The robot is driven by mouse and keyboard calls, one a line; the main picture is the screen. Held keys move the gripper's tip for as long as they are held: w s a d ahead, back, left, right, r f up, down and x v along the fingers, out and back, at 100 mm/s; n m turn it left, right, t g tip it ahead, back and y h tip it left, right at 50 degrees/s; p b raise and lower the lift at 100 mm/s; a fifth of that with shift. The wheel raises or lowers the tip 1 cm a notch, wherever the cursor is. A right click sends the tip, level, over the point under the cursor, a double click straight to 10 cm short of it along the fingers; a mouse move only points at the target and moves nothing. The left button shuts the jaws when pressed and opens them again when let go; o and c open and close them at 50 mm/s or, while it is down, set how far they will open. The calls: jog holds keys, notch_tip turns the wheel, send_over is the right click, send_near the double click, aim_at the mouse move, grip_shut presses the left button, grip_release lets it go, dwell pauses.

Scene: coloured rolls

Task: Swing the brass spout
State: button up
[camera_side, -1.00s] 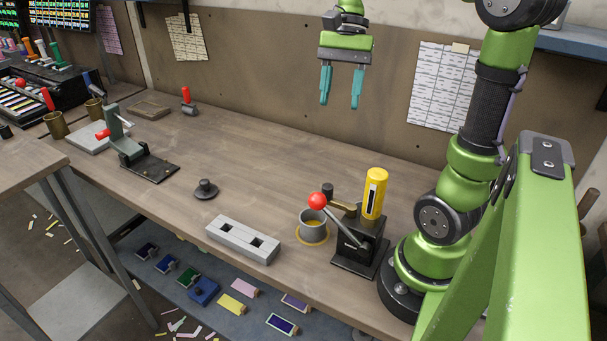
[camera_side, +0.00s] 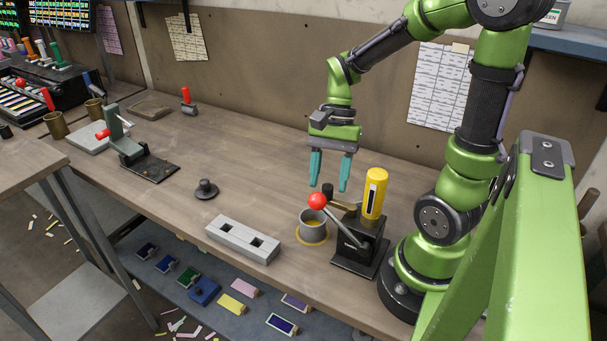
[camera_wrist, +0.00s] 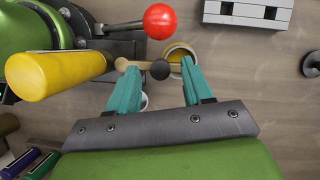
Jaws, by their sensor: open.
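The brass spout (camera_side: 342,204) sticks out from the black dispenser stand (camera_side: 358,245) and carries a black knob (camera_side: 328,190). In the wrist view the spout (camera_wrist: 126,65) ends in its round black knob (camera_wrist: 160,69). My gripper (camera_side: 329,188) is open and empty, pointing down just above and behind the knob. In the wrist view the knob appears between the fingertips of my gripper (camera_wrist: 160,72); I cannot tell how much height separates them.
A yellow cylinder (camera_side: 374,195) stands on the dispenser, close to the right finger. A lever with a red ball (camera_side: 317,201) rises in front of the spout. A grey block with square holes (camera_side: 243,240) and a black disc (camera_side: 206,189) lie left.

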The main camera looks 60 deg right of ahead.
jog(key=shift+a+f, duration=0.15)
jog(key=shift+f, duration=0.25)
jog(key=shift+c, duration=0.3)
grip_shut()
